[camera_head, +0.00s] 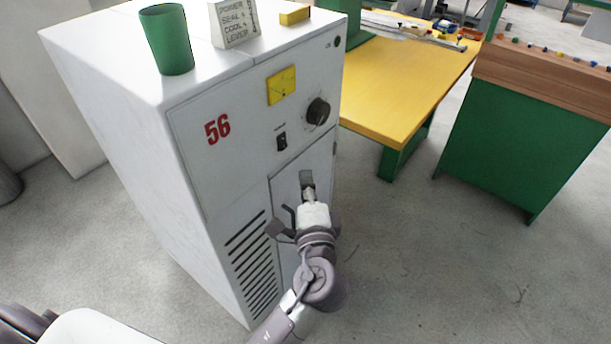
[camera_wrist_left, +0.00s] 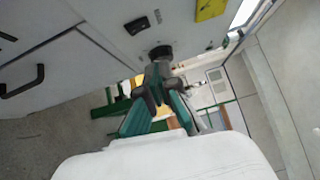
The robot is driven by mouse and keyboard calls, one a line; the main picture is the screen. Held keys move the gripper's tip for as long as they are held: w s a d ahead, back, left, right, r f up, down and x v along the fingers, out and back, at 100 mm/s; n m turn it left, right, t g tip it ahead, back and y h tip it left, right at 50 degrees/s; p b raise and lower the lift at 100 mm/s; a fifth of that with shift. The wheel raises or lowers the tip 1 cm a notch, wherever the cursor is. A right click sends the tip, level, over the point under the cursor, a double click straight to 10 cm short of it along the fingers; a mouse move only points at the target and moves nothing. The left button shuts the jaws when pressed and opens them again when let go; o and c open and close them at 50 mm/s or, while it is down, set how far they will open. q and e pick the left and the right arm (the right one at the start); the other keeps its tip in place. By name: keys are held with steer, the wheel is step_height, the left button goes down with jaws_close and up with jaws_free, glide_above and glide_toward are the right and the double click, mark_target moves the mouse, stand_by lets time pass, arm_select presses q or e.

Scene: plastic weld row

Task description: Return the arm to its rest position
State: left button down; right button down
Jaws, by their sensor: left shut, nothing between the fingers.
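My left arm rises from the bottom of the head view, in front of a white cabinet (camera_head: 185,140) marked 56. Its gripper (camera_head: 308,190) is shut and empty, over the cabinet's lower door panel and below the black dial knob (camera_head: 318,111). The left wrist view shows the gripper (camera_wrist_left: 156,84) with its fingers together near the knob (camera_wrist_left: 161,52). I cannot tell how far the fingers are from the cabinet front. My right gripper is not in view.
A green cup (camera_head: 167,40), a lettered sign block (camera_head: 234,22) and a yellow block (camera_head: 295,15) stand on the cabinet. A yellow-topped table (camera_head: 400,95) and a green-sided bench (camera_head: 520,145) are to the right. Grey floor (camera_head: 430,270) is clear at lower right.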

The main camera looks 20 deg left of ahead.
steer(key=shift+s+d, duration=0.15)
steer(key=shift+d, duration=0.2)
